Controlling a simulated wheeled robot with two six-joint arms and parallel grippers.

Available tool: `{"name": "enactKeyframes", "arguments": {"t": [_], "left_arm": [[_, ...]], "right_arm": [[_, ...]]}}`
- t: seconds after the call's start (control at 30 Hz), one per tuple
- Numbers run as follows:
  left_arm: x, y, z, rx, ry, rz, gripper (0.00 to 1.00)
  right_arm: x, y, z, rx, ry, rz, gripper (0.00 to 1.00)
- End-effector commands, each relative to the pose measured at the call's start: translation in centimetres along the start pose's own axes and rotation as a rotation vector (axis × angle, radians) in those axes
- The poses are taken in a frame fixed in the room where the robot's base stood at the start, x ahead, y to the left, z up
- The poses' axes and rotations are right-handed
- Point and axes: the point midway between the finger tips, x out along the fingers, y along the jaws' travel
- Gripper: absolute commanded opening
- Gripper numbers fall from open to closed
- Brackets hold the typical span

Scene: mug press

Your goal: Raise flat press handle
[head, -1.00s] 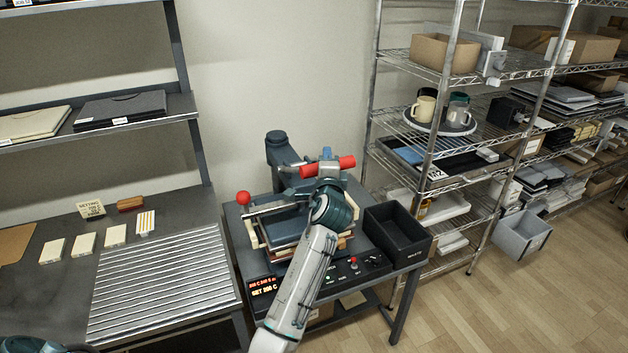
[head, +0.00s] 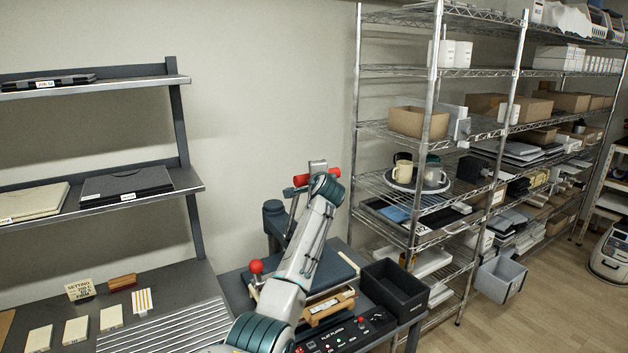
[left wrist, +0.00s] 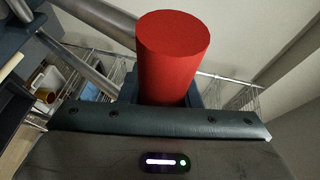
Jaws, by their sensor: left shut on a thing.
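The flat press stands on a small table in the head view, with a dark flat plate (head: 340,270) and a dark post (head: 274,215) behind it. Its red handle (head: 301,180) is high above the plate, beside a light upright arm. My left gripper (head: 319,178) is shut on the handle; my own wrist hides part of the grip. In the left wrist view the red handle end (left wrist: 172,50) fills the upper middle, close to the gripper body. My forearm covers part of the press. My right gripper is not in view.
A red ball knob (head: 256,267) is left of the press. A black bin (head: 394,290) stands at its right, near a wire rack (head: 432,130). A workbench with a ribbed mat (head: 165,330) is at left. The wall space above the handle is clear.

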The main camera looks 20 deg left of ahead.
Motion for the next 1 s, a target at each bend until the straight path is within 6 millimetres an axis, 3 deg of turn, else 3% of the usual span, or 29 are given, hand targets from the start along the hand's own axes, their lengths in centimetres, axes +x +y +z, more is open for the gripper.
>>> {"name": "enactKeyframes", "arguments": {"t": [0.57, 0.6, 0.67, 1.0], "left_arm": [[0.74, 1.00, 0.15, -0.004, -0.007, 0.041, 0.00], [0.74, 1.02, 0.14, -0.004, -0.007, 0.041, 0.38], [0.73, 0.97, 0.13, -0.004, -0.006, 0.040, 0.49], [0.44, 0.60, -0.02, -0.006, -0.003, 0.033, 0.51]], "right_arm": [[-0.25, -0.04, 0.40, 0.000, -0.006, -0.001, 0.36], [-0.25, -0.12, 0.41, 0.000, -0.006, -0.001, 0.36], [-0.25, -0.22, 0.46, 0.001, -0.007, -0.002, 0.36], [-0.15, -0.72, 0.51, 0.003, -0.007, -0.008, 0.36]]}}
